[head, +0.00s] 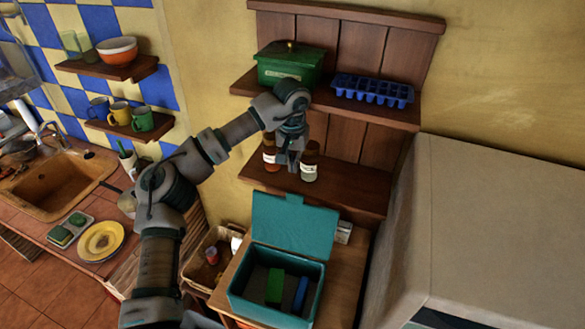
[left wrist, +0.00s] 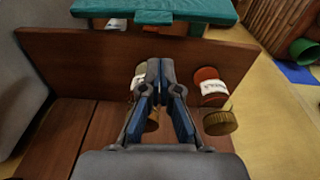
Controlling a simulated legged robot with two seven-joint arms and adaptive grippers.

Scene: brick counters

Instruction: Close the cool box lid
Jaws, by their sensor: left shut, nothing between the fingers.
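The teal cool box (head: 270,305) stands open on a wooden surface, low in the middle of the head view. Its lid (head: 292,225) is raised upright at the back. A green block (head: 275,286) and a blue block (head: 300,295) lie inside. My left gripper (head: 287,160) is above and behind the lid, in front of the wall shelf, apart from the lid. In the left wrist view its fingers (left wrist: 160,75) are shut with nothing between them. The lid's teal edge (left wrist: 155,17) shows at the top of that view. My right gripper is not in view.
Two jars stand on the lower shelf (head: 345,190) close to my left gripper: a pale one (head: 310,165) and a red one (head: 270,155). A green tin (head: 290,66) and blue tray (head: 372,90) sit above. A large pale cabinet (head: 500,220) is at right.

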